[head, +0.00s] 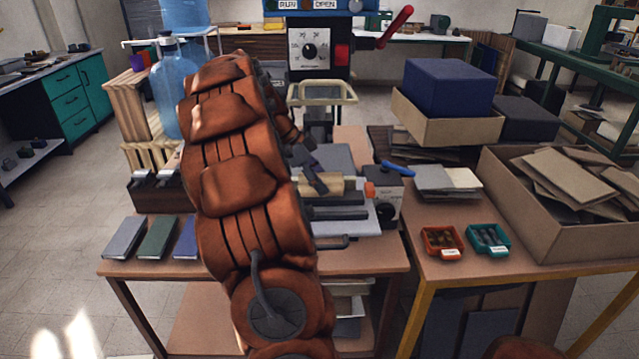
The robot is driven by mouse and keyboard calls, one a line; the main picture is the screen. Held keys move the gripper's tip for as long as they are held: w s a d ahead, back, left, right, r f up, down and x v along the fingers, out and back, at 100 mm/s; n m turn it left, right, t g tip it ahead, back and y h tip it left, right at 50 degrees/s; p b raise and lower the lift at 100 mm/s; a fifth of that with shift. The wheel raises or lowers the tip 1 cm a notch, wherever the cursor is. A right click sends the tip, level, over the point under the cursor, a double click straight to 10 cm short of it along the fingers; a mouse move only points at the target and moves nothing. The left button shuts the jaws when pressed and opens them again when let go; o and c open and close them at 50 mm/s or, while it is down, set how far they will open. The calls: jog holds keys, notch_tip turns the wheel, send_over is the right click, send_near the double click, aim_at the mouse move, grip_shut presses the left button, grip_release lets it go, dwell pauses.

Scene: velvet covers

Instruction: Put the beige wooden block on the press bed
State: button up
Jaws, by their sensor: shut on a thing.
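The beige wooden block (326,187) shows in the head view just right of my orange-brown arm. My gripper (318,180) is partly hidden behind the arm; a dark finger lies across the block, and it is shut on the block. The block is over or touching the grey metal press bed (352,214); I cannot tell if there is a gap. The bed's left part is hidden by my arm. The press head with a dial (309,51) and a red lever (395,26) stands behind.
Several books (160,237) lie on the table's left. On the right table are an orange tray (441,243), a teal tray (488,239) and a large cardboard box (560,232). A blue block (448,87) sits in a carton behind. A blue-handled tool (397,168) lies right of the bed.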

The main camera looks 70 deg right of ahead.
jog(key=shift+f, duration=0.8)
jog(key=shift+f, duration=0.15)
jog(key=o, duration=1.4)
jog(key=shift+c, duration=0.2)
jog(key=shift+r, duration=0.3)
jog(key=shift+w+r, duration=0.2)
jog(key=shift+w, duration=0.1)
jog(key=b+v, duration=0.1)
jog(key=v, duration=1)
